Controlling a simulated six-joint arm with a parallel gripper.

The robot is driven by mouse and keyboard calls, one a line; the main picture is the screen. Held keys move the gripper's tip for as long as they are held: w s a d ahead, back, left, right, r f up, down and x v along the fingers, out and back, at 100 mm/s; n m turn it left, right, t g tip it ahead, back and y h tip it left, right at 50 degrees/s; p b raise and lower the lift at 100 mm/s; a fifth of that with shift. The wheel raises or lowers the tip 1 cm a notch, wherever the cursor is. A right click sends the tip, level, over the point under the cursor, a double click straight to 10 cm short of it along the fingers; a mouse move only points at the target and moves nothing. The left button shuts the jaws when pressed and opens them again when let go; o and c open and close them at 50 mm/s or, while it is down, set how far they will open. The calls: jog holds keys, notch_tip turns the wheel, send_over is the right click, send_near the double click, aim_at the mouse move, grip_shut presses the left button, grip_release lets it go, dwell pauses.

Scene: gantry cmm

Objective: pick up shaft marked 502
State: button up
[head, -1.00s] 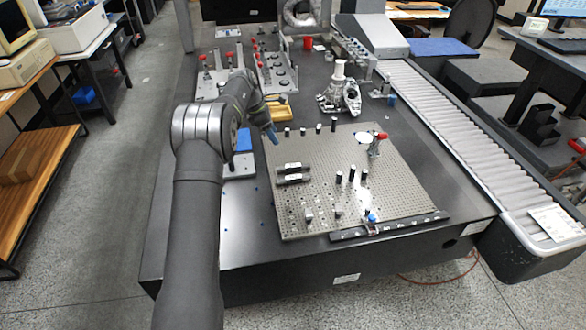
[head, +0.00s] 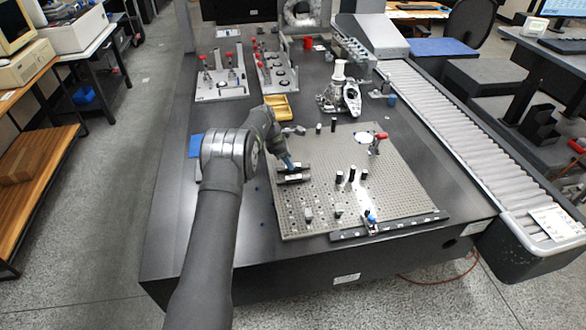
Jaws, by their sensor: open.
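Two short dark bars with pale label patches lie side by side on the perforated plate (head: 400,190), left of its middle: a far bar (head: 304,167) and a near bar (head: 293,179). They look like shafts, but their markings are too small to read, so I cannot tell which is 502. My gripper (head: 288,164) has blue fingertips and points down at the left part of the far bar, partly covering it. It is open. I cannot tell whether the fingertips touch the bar or hover just above it.
Several black upright pins (head: 351,174) stand right of the bars, with more along the plate's back edge. A red-topped clamp (head: 378,143) stands at the plate's right. A yellow tray (head: 281,107) lies behind my arm. The plate's right part is mostly clear.

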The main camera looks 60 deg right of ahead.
jog(key=x, duration=0.3)
jog(key=shift+f, duration=0.3)
grip_shut()
jog(key=shift+d+r, duration=0.1)
jog(key=shift+r, duration=0.1)
